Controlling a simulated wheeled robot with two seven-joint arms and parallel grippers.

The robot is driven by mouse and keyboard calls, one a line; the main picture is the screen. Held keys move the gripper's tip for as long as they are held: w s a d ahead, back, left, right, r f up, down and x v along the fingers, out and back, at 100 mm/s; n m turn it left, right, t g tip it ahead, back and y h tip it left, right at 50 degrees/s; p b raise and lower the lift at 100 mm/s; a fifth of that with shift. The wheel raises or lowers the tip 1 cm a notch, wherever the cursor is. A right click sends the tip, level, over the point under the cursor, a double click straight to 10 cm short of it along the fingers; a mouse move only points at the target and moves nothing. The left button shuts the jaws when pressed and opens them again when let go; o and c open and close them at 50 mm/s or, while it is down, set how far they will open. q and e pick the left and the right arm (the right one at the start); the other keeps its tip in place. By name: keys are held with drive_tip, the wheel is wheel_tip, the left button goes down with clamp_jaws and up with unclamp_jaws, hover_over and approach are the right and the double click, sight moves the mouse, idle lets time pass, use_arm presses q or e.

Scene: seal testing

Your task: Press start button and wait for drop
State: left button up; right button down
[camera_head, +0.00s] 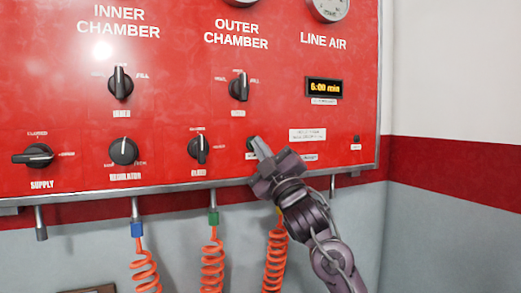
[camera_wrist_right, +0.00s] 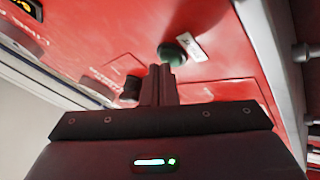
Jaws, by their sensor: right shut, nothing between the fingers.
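A green round button (camera_wrist_right: 172,55) with a small white label beside it shows on the red panel in the right wrist view. In the head view, my right gripper (camera_head: 259,147) is raised to the lower part of the red panel (camera_head: 170,55), its closed fingertips at a small dark button there, mostly covered by them. In the wrist view, the shut, empty fingers (camera_wrist_right: 160,72) point at the panel just below the green button; I cannot tell whether they touch it. My left gripper is not in view.
A display (camera_head: 324,88) reads 6:00 min. Several black knobs surround the area, such as the bleed knob (camera_head: 198,148). Orange coiled hoses (camera_head: 212,262) hang below the panel's metal edge. A small dark control (camera_head: 356,141) sits at the right.

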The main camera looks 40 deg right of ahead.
drive_tip(key=shift+s, duration=0.25)
drive_tip(key=shift+s+a, duration=0.1)
drive_tip(key=shift+s+a+b, duration=0.3)
drive_tip(key=shift+s+b, duration=0.05)
drive_tip(key=shift+s, duration=0.6)
drive_tip(key=shift+s+a+b, duration=0.3)
drive_tip(key=shift+s, duration=0.6)
drive_tip(key=shift+s+a+b, duration=0.3)
drive_tip(key=shift+s+b, duration=0.05)
drive_tip(key=shift+s, duration=0.6)
drive_tip(key=shift+f, duration=0.1)
